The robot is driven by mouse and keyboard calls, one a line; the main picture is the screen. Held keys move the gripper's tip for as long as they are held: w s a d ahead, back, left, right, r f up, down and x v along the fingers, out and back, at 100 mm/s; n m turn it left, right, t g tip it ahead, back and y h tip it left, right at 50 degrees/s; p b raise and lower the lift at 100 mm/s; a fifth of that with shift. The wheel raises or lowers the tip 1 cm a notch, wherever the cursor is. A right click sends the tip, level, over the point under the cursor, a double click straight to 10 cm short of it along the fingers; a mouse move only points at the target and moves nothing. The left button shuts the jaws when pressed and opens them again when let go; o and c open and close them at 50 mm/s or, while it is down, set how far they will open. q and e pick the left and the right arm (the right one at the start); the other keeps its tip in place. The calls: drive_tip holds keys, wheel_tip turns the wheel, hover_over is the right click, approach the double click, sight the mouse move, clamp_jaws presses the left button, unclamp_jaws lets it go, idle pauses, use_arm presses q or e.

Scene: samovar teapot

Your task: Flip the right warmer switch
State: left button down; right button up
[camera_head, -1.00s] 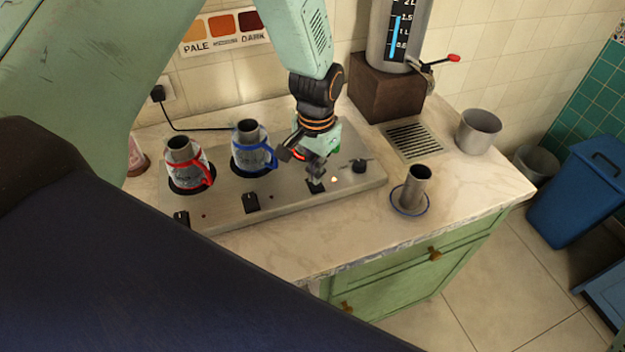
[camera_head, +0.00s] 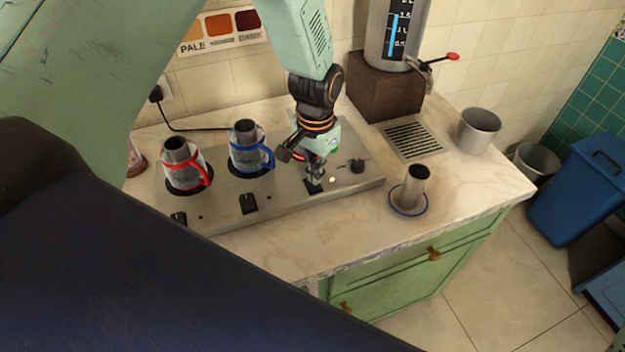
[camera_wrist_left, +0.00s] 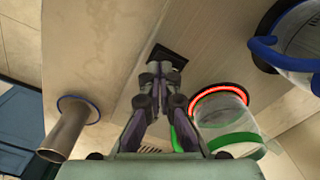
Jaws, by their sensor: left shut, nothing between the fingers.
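The metal warmer panel (camera_head: 285,197) lies on the counter with a row of dark switches along its front. The right warmer switch (camera_head: 312,189) is under my left gripper (camera_head: 315,178), which is shut and empty, its tips at or very near the switch. In the left wrist view the fingertips (camera_wrist_left: 162,72) are just beside the black switch (camera_wrist_left: 170,55); I cannot tell whether they touch. A small light (camera_head: 332,180) glows beside the switch. The right warmer ring (camera_wrist_left: 218,90) glows red around a glass pot with a green handle (camera_wrist_left: 235,140). My right gripper is out of view.
A red-handled pot (camera_head: 184,175) and a blue-handled pot (camera_head: 247,158) stand on the other warmers. The front counter is clear.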

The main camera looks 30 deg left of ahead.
use_arm(q)
drive_tip(key=shift+s+f, duration=0.1)
drive_tip(key=shift+s, duration=0.1)
drive_tip(key=shift+w+d+f, duration=0.1)
drive_tip(key=shift+w+f, duration=0.05)
drive_tip(key=shift+f, duration=0.05)
drive_tip(key=shift+f, duration=0.15)
drive_tip(key=shift+f+b, duration=0.2)
drive_tip(key=shift+b, duration=0.15)
